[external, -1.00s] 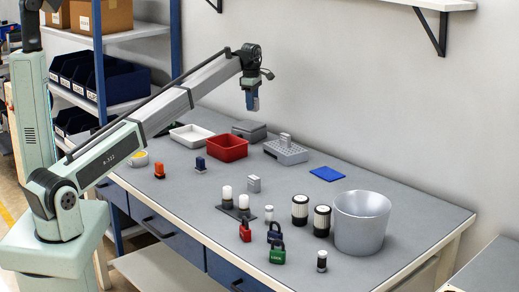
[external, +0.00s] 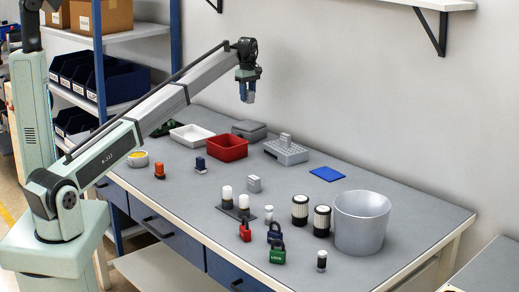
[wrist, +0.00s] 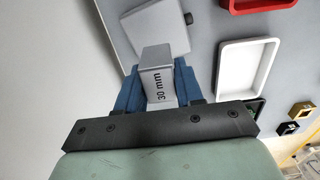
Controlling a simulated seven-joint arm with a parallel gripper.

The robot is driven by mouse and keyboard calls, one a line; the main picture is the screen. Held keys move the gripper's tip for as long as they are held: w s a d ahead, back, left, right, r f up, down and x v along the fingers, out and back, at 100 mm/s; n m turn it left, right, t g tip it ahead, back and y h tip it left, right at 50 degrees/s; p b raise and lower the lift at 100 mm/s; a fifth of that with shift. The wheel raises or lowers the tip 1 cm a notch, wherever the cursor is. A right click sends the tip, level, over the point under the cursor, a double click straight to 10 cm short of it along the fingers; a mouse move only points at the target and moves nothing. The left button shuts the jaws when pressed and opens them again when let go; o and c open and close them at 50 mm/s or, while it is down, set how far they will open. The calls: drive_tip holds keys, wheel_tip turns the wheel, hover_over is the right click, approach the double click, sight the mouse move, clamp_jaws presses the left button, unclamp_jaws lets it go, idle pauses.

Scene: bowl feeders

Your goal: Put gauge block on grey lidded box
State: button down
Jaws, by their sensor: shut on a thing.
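My gripper (external: 247,97) is in the air above the back of the bench. In the wrist view its blue fingers are shut on the gauge block (wrist: 158,84), a light grey block marked "30 mm". The block is hard to pick out between the fingers in the external view. The grey lidded box (external: 249,130) stands on the bench against the wall, below my gripper. It also shows in the wrist view (wrist: 153,25), just beyond the end of the held block, which overlaps its edge. The block is apart from the bench.
A red bin (external: 228,148) and a white tray (external: 191,136) stand near the box. A perforated grey block (external: 286,152) is to its right, holding an upright piece. Padlocks, a metal bucket (external: 361,222) and other small parts lie further forward. The wall is close behind.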

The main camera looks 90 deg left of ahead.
sight(248, 124)
wheel_tip(248, 124, down, 9)
drive_tip(key=shift+f, duration=0.1)
idle(0.4)
drive_tip(key=shift+f, duration=0.1)
drive_tip(key=c, duration=0.7)
unclamp_jaws()
wheel_tip(248, 124, up, 12)
drive_tip(key=shift+r, duration=0.2)
